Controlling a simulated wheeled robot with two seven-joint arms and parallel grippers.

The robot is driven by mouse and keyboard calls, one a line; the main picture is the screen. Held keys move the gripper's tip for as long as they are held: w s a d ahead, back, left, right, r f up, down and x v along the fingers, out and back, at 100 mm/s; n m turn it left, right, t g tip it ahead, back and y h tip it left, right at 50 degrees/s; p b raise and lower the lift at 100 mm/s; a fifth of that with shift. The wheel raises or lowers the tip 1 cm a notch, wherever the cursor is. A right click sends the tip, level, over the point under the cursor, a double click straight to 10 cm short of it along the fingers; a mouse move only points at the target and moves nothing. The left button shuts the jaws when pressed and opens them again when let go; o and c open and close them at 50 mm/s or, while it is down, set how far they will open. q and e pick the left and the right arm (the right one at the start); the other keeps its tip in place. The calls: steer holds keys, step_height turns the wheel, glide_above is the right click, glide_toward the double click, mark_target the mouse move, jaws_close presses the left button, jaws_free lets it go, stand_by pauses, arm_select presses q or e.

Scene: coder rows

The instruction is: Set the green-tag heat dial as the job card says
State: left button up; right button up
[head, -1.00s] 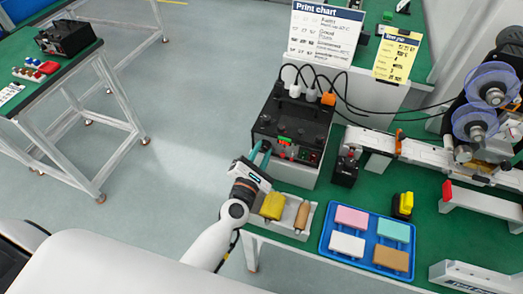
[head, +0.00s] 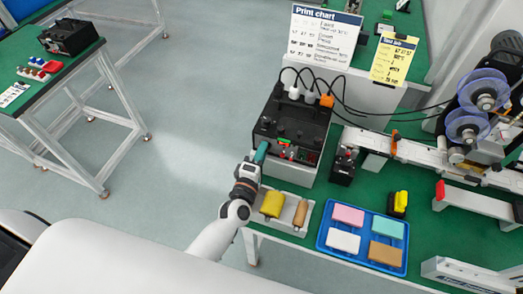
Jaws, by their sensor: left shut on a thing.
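The black control box (head: 290,118) stands on the green bench, with dark knobs on its sloped top and a small green tag (head: 285,141) near its front. My left gripper (head: 262,152) has its teal fingers at the box's front left, beside the green tag. It is shut on a small part there, seemingly a dial, which the fingers hide. The dial's pointer and marks cannot be read. The yellow job card (head: 394,59) stands at the back right, its small text mostly unreadable. The white print chart (head: 325,36) stands left of it. My right gripper is out of view.
A grey tray (head: 285,212) with a yellow block and a tan roller lies just in front of the box. A blue tray (head: 324,238) with coloured pads is to its right. Black cables (head: 340,100) run from the box's plugs. A reel machine (head: 478,115) stands at the right.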

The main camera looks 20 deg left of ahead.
arm_select(q)
steer(key=shift+m, duration=0.8)
steer(key=o, duration=1)
steer(key=shift+p, duration=0.3)
steer(key=s+b, duration=0.1)
steer(key=s, duration=0.4)
steer(key=s+b, duration=0.2)
steer(key=s, duration=0.4)
steer(key=shift+s+a+f, duration=0.1)
steer(key=shift+a+f, duration=0.05)
steer(key=shift+s, duration=0.45)
steer(key=shift+m, duration=0.3)
